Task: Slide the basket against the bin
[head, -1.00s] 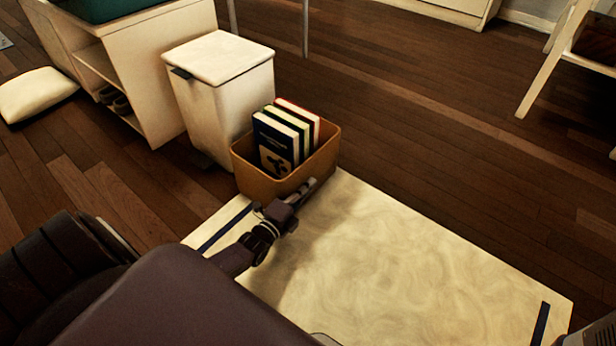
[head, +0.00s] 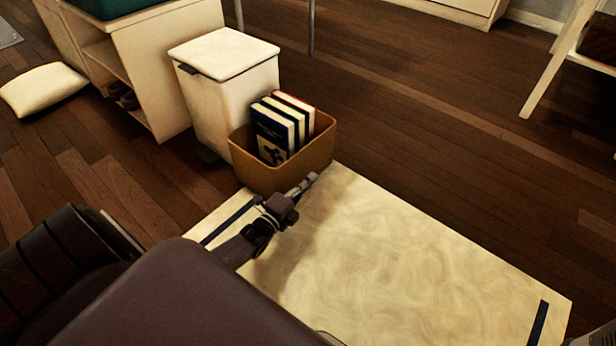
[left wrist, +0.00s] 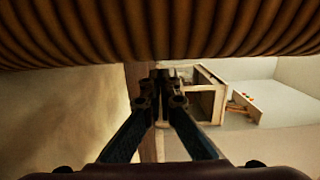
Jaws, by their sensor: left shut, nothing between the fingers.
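The tan basket (head: 290,173) stands upright on the floor with several books (head: 281,128) in it. The white lidded bin (head: 230,95) stands just behind and left of it. The basket's left end overlaps the bin's lower front in the head view; whether they touch is hidden. My left gripper (head: 309,181) is shut and empty, low at the basket's near side. In the left wrist view the basket's ribbed wall (left wrist: 160,28) fills the top, just beyond the fingers (left wrist: 164,104); contact is unclear. My right gripper is not in view.
A white shelf unit (head: 150,55) stands left of the bin, with a cream cushion (head: 42,88) on the floor beside it. A chair leg (head: 550,75) is at upper right. Wooden floor (head: 430,125) right of the basket is clear.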

